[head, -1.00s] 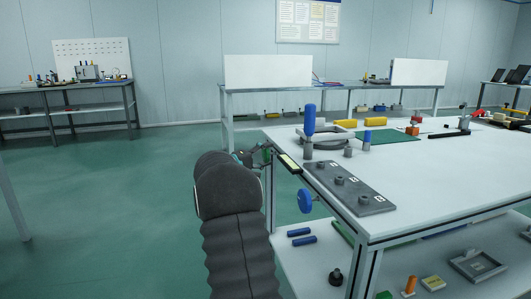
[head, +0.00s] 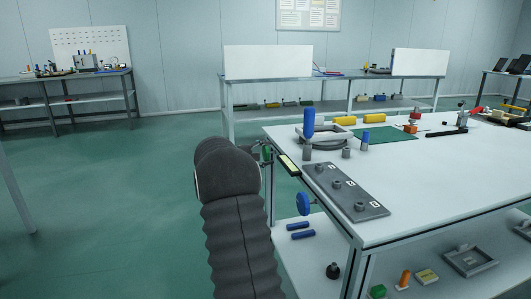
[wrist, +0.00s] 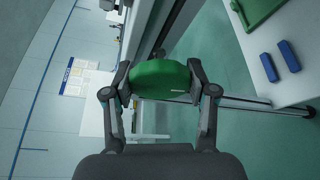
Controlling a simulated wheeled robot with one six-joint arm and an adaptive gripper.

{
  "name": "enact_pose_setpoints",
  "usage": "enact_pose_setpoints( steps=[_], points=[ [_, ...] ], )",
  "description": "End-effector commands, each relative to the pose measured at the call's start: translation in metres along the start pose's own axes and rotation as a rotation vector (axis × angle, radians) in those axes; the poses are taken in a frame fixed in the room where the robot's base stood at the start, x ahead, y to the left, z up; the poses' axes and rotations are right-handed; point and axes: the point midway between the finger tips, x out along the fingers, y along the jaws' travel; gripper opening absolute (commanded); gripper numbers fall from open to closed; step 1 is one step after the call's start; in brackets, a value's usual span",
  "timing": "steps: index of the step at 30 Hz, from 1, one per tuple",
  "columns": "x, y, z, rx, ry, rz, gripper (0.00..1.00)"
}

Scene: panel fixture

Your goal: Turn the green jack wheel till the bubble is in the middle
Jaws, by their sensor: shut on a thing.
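The green jack wheel (wrist: 160,80) is between the two fingers of my gripper (wrist: 159,86) in the wrist view, with a finger against each side. My gripper is shut on its rim. In the head view only a small green part of the wheel (head: 267,152) shows past my dark arm, by the table's left edge. A level with a pale yellow vial (head: 289,165) lies at that table edge, just right of the wheel. The bubble is too small to make out.
A blue wheel (head: 303,204) sits on the table's front side, below a grey plate with lettered posts (head: 346,190). A tall blue-handled tool (head: 308,124) stands on the tabletop. Blue rods (head: 300,230) lie on the lower shelf. Floor left of the table is clear.

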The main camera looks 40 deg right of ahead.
Motion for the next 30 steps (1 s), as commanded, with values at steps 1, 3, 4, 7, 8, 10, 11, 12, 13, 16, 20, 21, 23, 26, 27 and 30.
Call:
enact_pose_setpoints(
  steps=[1, 3, 4, 7, 8, 10, 11, 12, 13, 16, 20, 21, 23, 26, 27, 30],
  points=[
    [0.001, 0.0, 0.0, -0.002, -0.001, -0.001, 0.22],
    [0.001, 0.0, 0.0, -0.002, -0.001, -0.001, 0.22],
    [0.001, 0.0, 0.0, -0.002, -0.001, -0.001, 0.22],
    [0.001, -0.001, 0.0, -0.002, -0.001, -0.001, 0.22],
    [0.001, -0.001, 0.0, -0.002, -0.001, -0.001, 0.22],
    [0.001, -0.001, 0.0, -0.001, -0.001, -0.001, 0.59],
    [0.001, -0.001, 0.0, -0.001, -0.001, -0.001, 0.67],
    [0.001, -0.001, 0.0, -0.001, -0.001, -0.001, 0.77],
    [0.001, -0.001, 0.0, -0.001, -0.001, -0.001, 0.83],
    [0.0, 0.0, 0.0, -0.001, -0.001, 0.0, 0.83],
    [0.0, 0.0, 0.0, -0.001, 0.0, 0.0, 0.83],
    [0.0, 0.0, 0.0, -0.001, 0.0, 0.0, 0.83],
    [-0.001, 0.0, 0.0, 0.0, 0.0, 0.0, 0.83],
    [-0.007, 0.0, -0.001, 0.0, 0.001, 0.0, 0.83],
    [-0.011, 0.0, -0.001, 0.0, 0.002, 0.0, 0.83],
    [-0.027, 0.0, -0.001, 0.0, 0.002, 0.0, 0.83]
  ],
)
